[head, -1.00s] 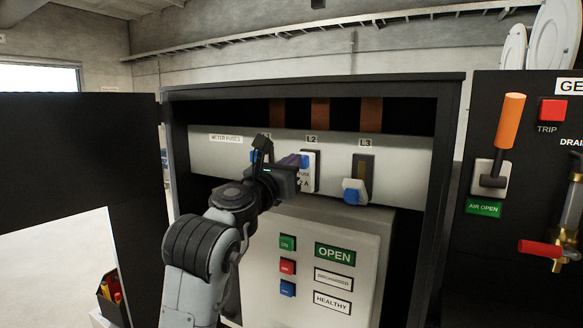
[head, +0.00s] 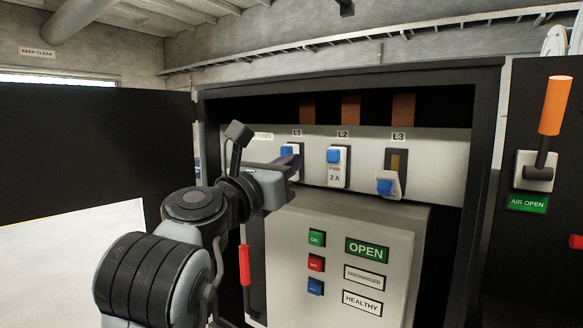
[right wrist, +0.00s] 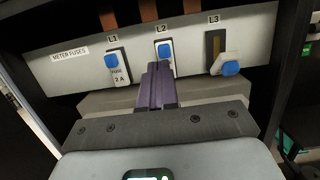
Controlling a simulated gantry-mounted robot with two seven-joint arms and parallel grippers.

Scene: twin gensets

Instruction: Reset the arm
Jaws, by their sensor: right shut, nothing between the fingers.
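My right gripper (head: 294,160) is shut and empty in front of the fuse panel. In the head view it partly covers the L1 fuse (head: 286,151). In the right wrist view its purple fingers (right wrist: 157,85) are together, pointing toward the panel and overlapping the lower part of the L2 fuse (right wrist: 164,48). Whether they touch anything I cannot tell. The L2 fuse also shows clear of the gripper in the head view (head: 338,170). The L3 fuse carrier (head: 388,186) is tilted outward with a dark slot above it. My left gripper is not in view.
A grey breaker box (head: 330,225) with green, red and blue buttons stands below the fuses. A red handle (head: 244,265) hangs beside my forearm. The dark cabinet door (head: 80,150) is open at left. An orange lever (head: 555,105) is at right.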

